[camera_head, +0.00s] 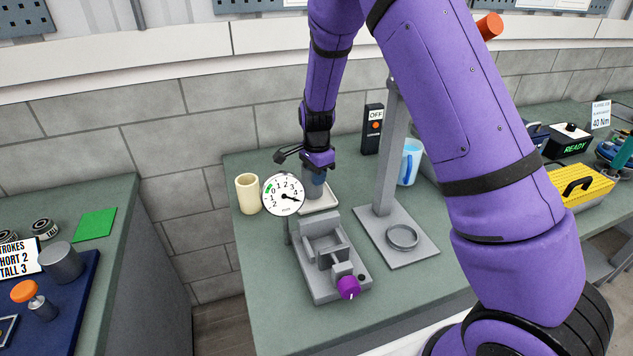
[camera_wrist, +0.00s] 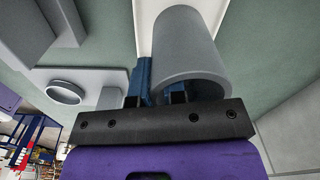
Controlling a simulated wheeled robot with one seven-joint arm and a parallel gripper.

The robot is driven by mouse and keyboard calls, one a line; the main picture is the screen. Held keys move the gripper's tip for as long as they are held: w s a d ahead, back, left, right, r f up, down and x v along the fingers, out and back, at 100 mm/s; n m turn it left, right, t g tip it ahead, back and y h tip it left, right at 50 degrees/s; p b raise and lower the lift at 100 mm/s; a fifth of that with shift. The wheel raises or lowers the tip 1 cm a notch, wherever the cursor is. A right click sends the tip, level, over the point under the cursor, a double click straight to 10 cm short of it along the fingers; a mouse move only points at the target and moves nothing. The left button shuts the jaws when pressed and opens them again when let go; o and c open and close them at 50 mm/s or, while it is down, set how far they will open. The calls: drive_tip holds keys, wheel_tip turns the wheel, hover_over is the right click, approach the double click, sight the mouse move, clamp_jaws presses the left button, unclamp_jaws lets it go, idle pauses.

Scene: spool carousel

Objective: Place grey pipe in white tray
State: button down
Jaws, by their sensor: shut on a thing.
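My gripper (camera_head: 317,176) points down over the white tray (camera_head: 329,201) at the back of the green bench. It is shut on the grey pipe (camera_head: 311,189). In the wrist view the grey pipe (camera_wrist: 187,45) fills the upper middle, with its open end towards me. One blue finger (camera_wrist: 144,78) is outside the pipe wall and the other shows at the pipe's mouth. The white tray (camera_wrist: 146,18) shows behind the pipe's far end. A dial gauge hides part of the tray in the head view. I cannot tell whether the pipe touches the tray floor.
A round dial gauge (camera_head: 283,195) and a cream cup (camera_head: 247,193) stand left of the tray. A grey vise (camera_head: 335,262) with a purple knob is in front. A grey column stand (camera_head: 393,160) and a blue-and-white jug (camera_head: 411,162) are to the right.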

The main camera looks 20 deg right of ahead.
drive_tip(key=shift+f, duration=0.95)
drive_tip(key=shift+f, duration=0.15)
drive_tip(key=c, duration=1.2)
unclamp_jaws()
wheel_tip(320, 180, up, 12)
drive_tip(key=shift+r, duration=0.2)
